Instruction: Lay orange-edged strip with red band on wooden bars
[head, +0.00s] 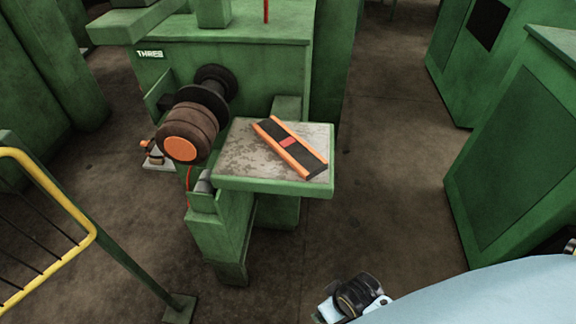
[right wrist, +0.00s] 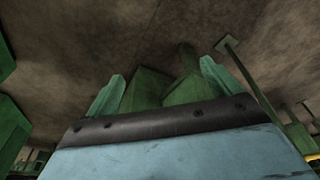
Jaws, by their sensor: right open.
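The orange-edged strip (head: 298,153) lies flat and slanted on the worn grey top of a small green table (head: 272,184). It is dark between its two orange edges, with a red band (head: 288,142) across the middle. No wooden bars can be made out in either view. My right gripper (right wrist: 160,85) is open and empty in the right wrist view, its two pale green fingers spread apart. In the head view my right arm is at the bottom right, well in front of the table and apart from the strip. My left gripper is not in view.
A green machine (head: 245,60) stands behind the table, with a brown roller with an orange end (head: 181,148) close to the table's left. A yellow rail (head: 60,195) is at the left. Green cabinets (head: 520,150) stand at the right. Bare floor (head: 392,180) lies between.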

